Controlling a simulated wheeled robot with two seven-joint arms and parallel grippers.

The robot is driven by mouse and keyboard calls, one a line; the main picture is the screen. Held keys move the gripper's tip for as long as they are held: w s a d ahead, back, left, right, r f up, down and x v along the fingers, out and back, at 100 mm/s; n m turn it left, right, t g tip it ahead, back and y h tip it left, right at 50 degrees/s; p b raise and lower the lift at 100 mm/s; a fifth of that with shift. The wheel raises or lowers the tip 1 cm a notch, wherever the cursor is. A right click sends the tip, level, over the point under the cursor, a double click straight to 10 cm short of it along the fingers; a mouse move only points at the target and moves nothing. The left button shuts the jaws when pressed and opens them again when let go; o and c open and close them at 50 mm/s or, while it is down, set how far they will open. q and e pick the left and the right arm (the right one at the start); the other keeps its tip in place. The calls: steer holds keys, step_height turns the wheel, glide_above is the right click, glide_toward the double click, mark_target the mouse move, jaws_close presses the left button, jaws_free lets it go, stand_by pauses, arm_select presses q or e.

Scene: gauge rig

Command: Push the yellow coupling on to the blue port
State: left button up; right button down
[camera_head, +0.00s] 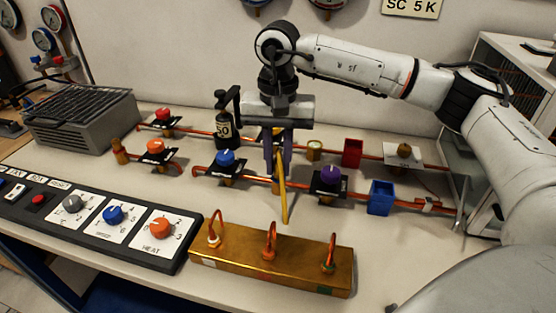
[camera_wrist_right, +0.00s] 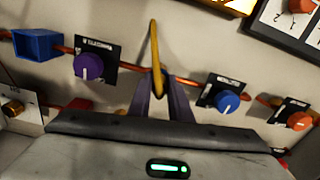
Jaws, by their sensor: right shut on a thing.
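My right gripper (camera_head: 278,170) points down over the bench at the middle of the head view. It is shut on a slim yellow piece (camera_head: 284,200), which slants down from between the fingers. In the right wrist view the yellow piece (camera_wrist_right: 155,45) stands up from between the fingertips (camera_wrist_right: 158,86). A coupling end on it cannot be made out. A blue open box (camera_head: 381,198) sits at the front pipe, right of the gripper, apart from the yellow piece. A blue knob (camera_head: 225,158) is left of the gripper. I cannot tell which blue part is the port. My left gripper is not in view.
A brass block (camera_head: 220,254) with bent copper tubes stands in front of the gripper. Copper pipes with an orange knob (camera_head: 155,146), a purple knob (camera_head: 328,175) and a red box (camera_head: 352,153) cross the bench. A dial panel (camera_head: 140,240) lies front left.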

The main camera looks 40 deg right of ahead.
steer(key=shift+f, duration=0.2)
stand_by(0.4)
stand_by(0.3)
steer(key=c, duration=1.2)
jaws_free()
steer(key=shift+r, duration=0.1)
